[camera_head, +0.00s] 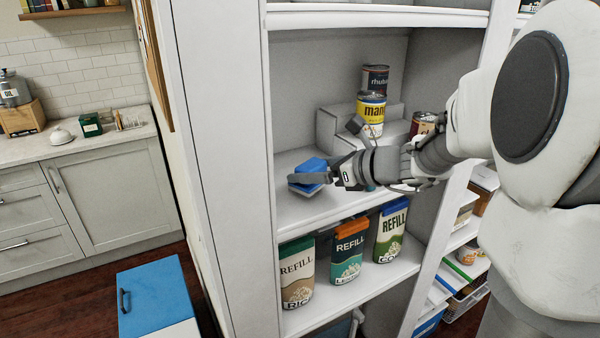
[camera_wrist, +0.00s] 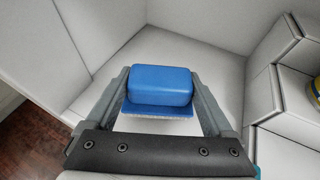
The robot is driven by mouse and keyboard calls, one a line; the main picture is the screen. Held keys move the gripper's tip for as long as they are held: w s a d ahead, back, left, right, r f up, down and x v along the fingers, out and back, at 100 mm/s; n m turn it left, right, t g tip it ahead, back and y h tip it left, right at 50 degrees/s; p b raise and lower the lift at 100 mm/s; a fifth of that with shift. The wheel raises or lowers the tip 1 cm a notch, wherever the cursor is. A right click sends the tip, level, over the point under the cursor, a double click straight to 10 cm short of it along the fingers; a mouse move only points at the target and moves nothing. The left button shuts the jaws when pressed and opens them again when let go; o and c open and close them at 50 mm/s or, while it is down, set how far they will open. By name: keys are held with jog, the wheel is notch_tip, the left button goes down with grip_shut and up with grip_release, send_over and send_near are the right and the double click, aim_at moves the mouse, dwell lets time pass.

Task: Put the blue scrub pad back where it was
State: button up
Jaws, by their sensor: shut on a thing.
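The blue scrub pad (camera_head: 309,172) is between the fingers of my gripper (camera_head: 313,177), at the front left of the middle shelf (camera_head: 288,213). In the wrist view the blue scrub pad (camera_wrist: 162,85) has a rounded blue block on top and a thin blue sheet with a pale edge beneath. My gripper (camera_wrist: 165,92) is shut on its two short sides. The pad is over the white shelf board (camera_wrist: 190,55); I cannot tell whether it touches the board.
A grey stepped riser (camera_head: 335,127) stands behind, with a yellow can (camera_head: 370,112), a dark can (camera_head: 375,78) and another can (camera_head: 423,123). Three refill packs, one of them orange-topped (camera_head: 348,252), stand on the shelf below. The shelf's left wall (camera_head: 240,180) is close by.

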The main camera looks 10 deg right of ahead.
jog(key=shift+f, duration=0.8)
jog(key=shift+f, duration=0.2)
jog(key=o, duration=1.2)
jog(key=shift+o, duration=0.2)
jog(key=shift+r, duration=0.15)
jog(key=shift+d+r, duration=0.1)
jog(key=shift+r, duration=0.1)
jog(key=v, duration=1.1)
jog(key=shift+s+d, duration=0.2)
jog(key=shift+s, duration=0.1)
